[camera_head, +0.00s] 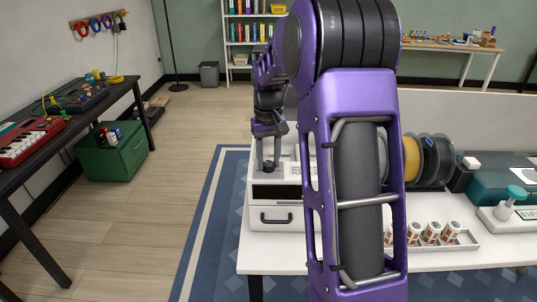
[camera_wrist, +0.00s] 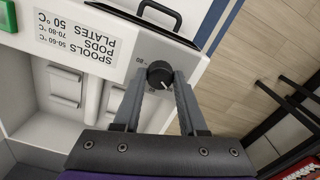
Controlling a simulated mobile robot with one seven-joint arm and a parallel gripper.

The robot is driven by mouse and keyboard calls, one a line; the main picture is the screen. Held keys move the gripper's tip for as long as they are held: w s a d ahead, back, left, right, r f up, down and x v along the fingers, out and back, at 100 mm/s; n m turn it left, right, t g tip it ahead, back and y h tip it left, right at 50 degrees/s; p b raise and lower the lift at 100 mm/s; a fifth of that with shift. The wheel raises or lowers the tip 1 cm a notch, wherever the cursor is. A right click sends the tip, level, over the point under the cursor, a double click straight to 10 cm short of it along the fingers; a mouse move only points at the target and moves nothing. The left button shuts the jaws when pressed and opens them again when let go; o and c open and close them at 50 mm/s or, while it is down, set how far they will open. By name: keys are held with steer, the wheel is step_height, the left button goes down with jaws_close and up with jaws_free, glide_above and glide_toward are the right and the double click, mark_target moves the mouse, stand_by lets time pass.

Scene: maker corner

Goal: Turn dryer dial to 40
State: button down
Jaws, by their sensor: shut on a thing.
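The dryer is a white box with a black handle (camera_head: 276,218) on its front, standing on the left end of the white table in the head view. Its white top panel (camera_wrist: 108,75) fills the left of the wrist view. The dryer dial (camera_wrist: 160,74) is a round black knob with a white pointer line. My gripper (camera_wrist: 162,84) is shut on the dial, one finger on each side. In the head view my gripper (camera_head: 268,163) points down at the dryer's top. The scale marks around the dial are mostly hidden; the setting cannot be read.
A printed temperature label (camera_wrist: 88,38) and a green button (camera_wrist: 8,18) are on the panel. Filament spools (camera_head: 434,160) and a tray of small jars (camera_head: 440,238) stand right of my arm. Open floor (camera_head: 185,150) lies left of the table.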

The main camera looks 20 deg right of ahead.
mark_target(269, 163)
steer(key=n+p, duration=0.3)
steer(key=n, duration=0.4)
steer(key=shift+r, duration=0.15)
steer(key=n+p, duration=0.1)
steer(key=n, duration=0.3)
steer(key=shift+n, duration=1.8)
steer(key=shift+c, duration=2.3)
jaws_free()
step_height(269, 163, up, 17)
